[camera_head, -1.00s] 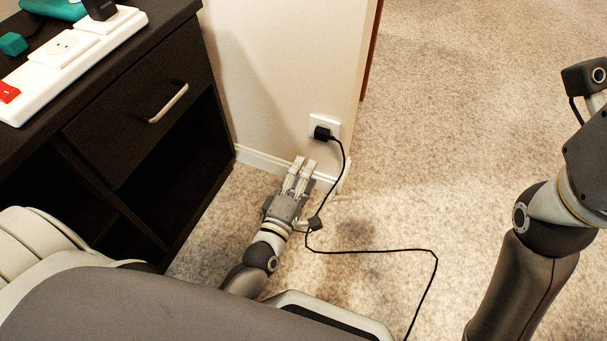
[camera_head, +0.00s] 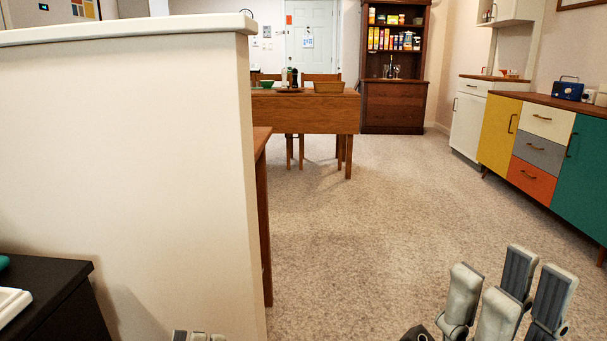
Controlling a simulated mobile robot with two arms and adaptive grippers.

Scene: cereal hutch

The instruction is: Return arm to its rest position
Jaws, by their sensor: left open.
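In the head view, only the tips of my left gripper (camera_head: 198,336) show at the bottom edge, in front of the pale partition wall. They are open and I see nothing held between them. The rest of my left arm is out of view. My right gripper (camera_head: 508,300) points upward at the bottom right, above the carpet. Nothing shows held in it, but whether its fingers are apart or closed is unclear from this angle. The plug and outlet are out of view.
The partition wall (camera_head: 130,160) fills the left, with a dark cabinet (camera_head: 60,315) at its foot. Open carpet (camera_head: 390,220) lies ahead. A wooden table (camera_head: 310,112), a tall hutch (camera_head: 393,105) with cereal boxes, and a colourful sideboard (camera_head: 545,120) stand beyond.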

